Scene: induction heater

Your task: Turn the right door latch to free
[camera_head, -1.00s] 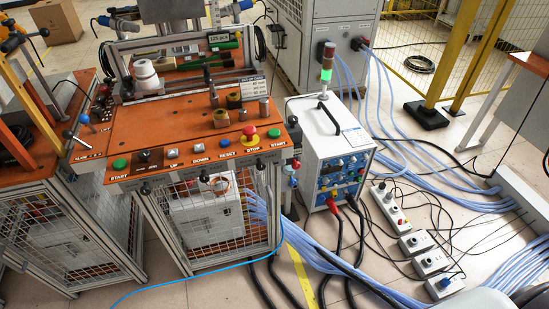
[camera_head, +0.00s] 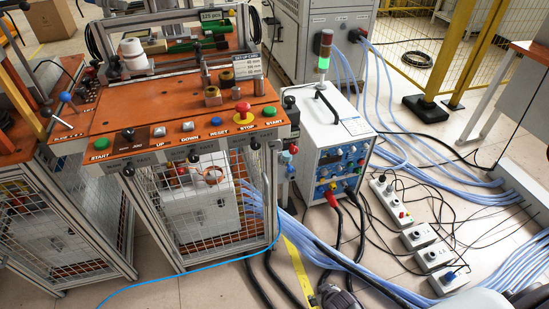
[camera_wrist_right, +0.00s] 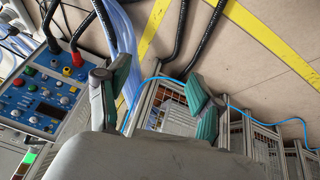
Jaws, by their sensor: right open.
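The orange-topped workstation (camera_head: 130,88) has mesh doors (camera_head: 195,215) below its front panel. Small dark latch-like knobs sit along the top of the door frame: a right one (camera_head: 254,144), a middle one (camera_head: 194,158) and a left one (camera_head: 128,171). They are too small to read their settings. Part of my right gripper (camera_head: 340,299) shows at the bottom edge of the head view, low and to the right of the doors. In the right wrist view its green-padded fingers (camera_wrist_right: 162,92) are spread and empty, with mesh frames beyond. My left gripper is not in view.
A white and blue power unit (camera_head: 335,150) stands right of the workstation. Red and black cables (camera_head: 338,215) and blue hoses (camera_head: 300,232) run over the floor in front. A thin blue hose (camera_head: 190,265) crosses before the doors. Switch boxes (camera_head: 418,238) lie at right.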

